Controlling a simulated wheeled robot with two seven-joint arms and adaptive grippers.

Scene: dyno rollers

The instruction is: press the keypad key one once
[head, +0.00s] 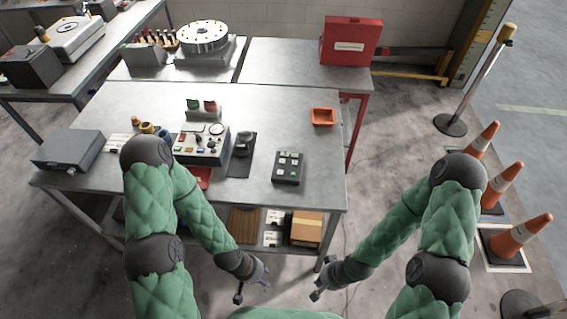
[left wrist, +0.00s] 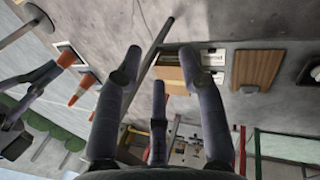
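The keypad (head: 288,167) is a small dark box with several pale and green keys on its top. It sits near the front right of the metal table (head: 262,115). The key labels are too small to read. My left gripper (head: 254,286) is low in front of the table, clear of the keypad. In the left wrist view its fingers (left wrist: 160,62) are spread with nothing between them. My right gripper (head: 318,289) is also low in front, to the right of the left one. Its fingers look spread and empty. The keypad is not visible in the left wrist view.
A control box (head: 202,145) with knobs and a dark grey box (head: 68,150) stand left of the keypad. An orange tray (head: 323,117) lies behind it. A cardboard box (head: 306,228) is on the lower shelf. Traffic cones (head: 520,236) stand at right.

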